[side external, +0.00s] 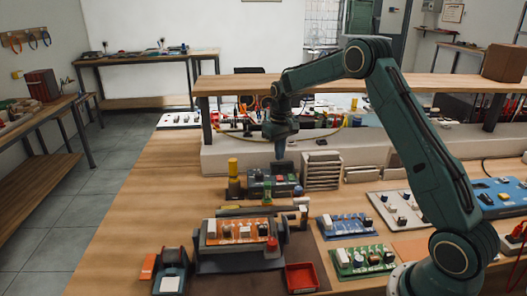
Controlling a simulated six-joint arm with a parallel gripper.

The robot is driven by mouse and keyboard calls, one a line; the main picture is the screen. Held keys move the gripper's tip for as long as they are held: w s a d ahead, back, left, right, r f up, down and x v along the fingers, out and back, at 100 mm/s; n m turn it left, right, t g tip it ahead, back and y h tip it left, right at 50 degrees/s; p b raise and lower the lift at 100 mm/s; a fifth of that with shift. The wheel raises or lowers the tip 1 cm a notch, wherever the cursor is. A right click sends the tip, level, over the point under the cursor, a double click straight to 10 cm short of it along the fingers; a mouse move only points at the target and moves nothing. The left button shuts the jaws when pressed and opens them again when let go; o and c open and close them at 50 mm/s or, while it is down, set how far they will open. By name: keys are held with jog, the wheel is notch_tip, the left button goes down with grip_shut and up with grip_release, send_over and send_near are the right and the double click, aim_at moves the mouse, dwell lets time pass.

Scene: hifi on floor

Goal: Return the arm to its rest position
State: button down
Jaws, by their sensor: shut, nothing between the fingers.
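My gripper (280,149) points down from the end of my dark green arm, which arches in from the right of the view. It is shut and empty. It is above a dark unit with a green and red top (272,182) on the wooden workbench (170,190). A small gap seems to lie between the fingertips and that unit. The fingertips are small and dark here.
An orange board (237,231) sits on a dark stand in front. A red tray (301,277), blue board (344,225) and green board (364,260) lie nearby. A yellow-topped bottle (233,168) stands left of my gripper. A raised shelf (420,82) crosses behind. The bench's left side is clear.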

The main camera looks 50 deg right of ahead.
jog(key=shift+r, duration=0.2)
jog(key=s+a+r+n+t, duration=0.1)
jog(key=s+a+r, duration=0.5)
jog(key=s+r, duration=0.15)
jog(key=s+a+r+t, duration=0.2)
jog(key=s+a+r, duration=0.4)
jog(key=r, duration=0.3)
jog(key=s+a+n+t, duration=0.1)
jog(key=s+a, duration=0.2)
jog(key=s, duration=0.7)
jog(key=s+a+n+t, duration=0.1)
jog(key=s+a, duration=0.3)
jog(key=s, duration=0.6)
jog(key=shift+s+a+f+t, duration=0.15)
jog(key=shift+s+a+t, duration=0.05)
jog(key=shift+a+t, duration=0.1)
